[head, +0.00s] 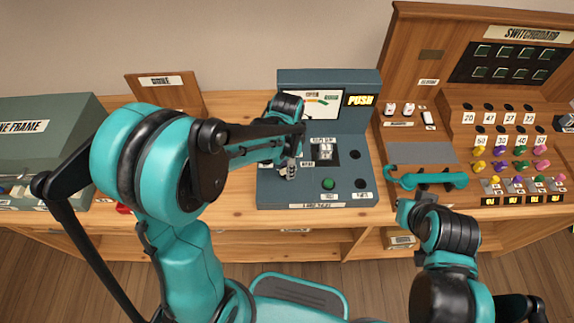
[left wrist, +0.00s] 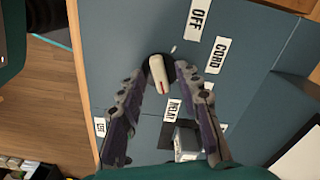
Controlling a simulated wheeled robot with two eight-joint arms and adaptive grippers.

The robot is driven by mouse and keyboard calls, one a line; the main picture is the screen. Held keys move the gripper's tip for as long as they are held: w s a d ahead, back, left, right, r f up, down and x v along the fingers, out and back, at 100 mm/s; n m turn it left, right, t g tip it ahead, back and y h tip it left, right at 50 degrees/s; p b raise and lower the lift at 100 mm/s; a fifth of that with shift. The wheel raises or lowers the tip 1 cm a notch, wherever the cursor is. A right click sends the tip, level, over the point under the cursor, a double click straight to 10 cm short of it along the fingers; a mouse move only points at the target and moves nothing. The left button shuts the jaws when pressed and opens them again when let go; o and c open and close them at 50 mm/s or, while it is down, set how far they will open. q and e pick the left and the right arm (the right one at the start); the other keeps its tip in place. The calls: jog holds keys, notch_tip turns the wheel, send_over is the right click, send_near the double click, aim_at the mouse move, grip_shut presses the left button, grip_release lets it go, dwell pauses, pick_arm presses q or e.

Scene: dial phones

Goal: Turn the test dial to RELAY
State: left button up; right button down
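The test dial is a white knob (left wrist: 159,76) with a red line, seen in the left wrist view on the blue-grey panel. Labels OFF (left wrist: 198,18), CORD (left wrist: 217,55) and RELAY (left wrist: 173,109) stand around it. The red line is at the knob's lower end, on the RELAY label's side. My left gripper (left wrist: 160,69) has its fingers on either side of the knob, apart, with narrow gaps showing. In the head view my left gripper (head: 290,167) is at the panel's left part and hides the dial. My right gripper (head: 404,212) is by the table's front edge; its fingers are unclear.
The test panel (head: 270,190) carries a green button (head: 328,184), a meter and a PUSH sign (head: 360,100). A teal handset (head: 428,180) lies before the switchboard (head: 480,110) at right. A green-grey frame box (head: 45,130) stands at left.

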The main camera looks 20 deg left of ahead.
pick_arm(q)
notch_tip(320, 180, up, 12)
dwell(0.6)
dwell(0.5)
jog(key=s+a+n+t, duration=0.4)
jog(key=s+n+t, duration=0.3)
jog(key=s+n, duration=0.3)
jog(key=shift+s+a+r, duration=0.25)
jog(key=shift+s+a, duration=0.1)
jog(key=shift+s, duration=0.05)
